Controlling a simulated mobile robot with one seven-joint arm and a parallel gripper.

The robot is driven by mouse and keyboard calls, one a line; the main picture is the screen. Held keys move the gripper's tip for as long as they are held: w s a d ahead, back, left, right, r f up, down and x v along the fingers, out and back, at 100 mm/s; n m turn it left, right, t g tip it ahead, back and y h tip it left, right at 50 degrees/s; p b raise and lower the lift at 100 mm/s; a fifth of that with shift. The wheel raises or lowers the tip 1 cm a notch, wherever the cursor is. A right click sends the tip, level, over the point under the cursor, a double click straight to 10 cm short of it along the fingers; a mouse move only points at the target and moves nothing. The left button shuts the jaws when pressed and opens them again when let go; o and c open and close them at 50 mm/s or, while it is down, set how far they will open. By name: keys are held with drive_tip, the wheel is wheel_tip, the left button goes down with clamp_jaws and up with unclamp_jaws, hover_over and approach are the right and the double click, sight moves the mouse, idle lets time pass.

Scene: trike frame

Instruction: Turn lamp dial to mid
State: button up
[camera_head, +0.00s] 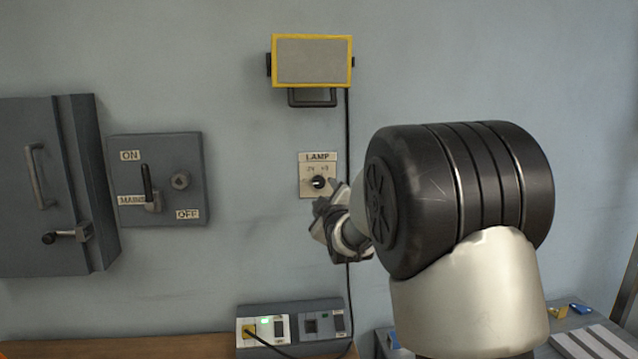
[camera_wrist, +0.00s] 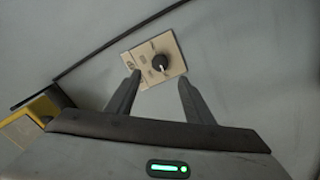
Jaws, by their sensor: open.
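The lamp dial is a small black knob on a beige plate (camera_head: 304,187) labelled LAMP on the wall. In the head view the dial (camera_head: 318,182) is partly overlapped by my gripper (camera_head: 322,196). In the wrist view the dial (camera_wrist: 160,63) shows whole on its plate (camera_wrist: 174,49), with a light pointer mark. My gripper (camera_wrist: 157,86) is open and empty. Its two fingers stand apart on either side of the plate's near edge, and the dial lies beyond the fingertips. No contact with the dial shows. The lamp (camera_head: 313,61) is a yellow-framed box above with a grey, unlit-looking face.
A mains switch box (camera_head: 160,205) with a lever and a grey cabinet (camera_head: 45,190) are on the wall at left. A black cable (camera_head: 347,130) runs down just right of the plate. A socket unit (camera_head: 290,322) stands below on a wooden top. The wall around the dial is mostly clear.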

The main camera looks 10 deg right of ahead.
sight(319, 183)
drive_tip(key=w+p, duration=0.1)
drive_tip(key=w, duration=0.9)
drive_tip(key=shift+p, duration=0.35)
drive_tip(key=c, duration=1)
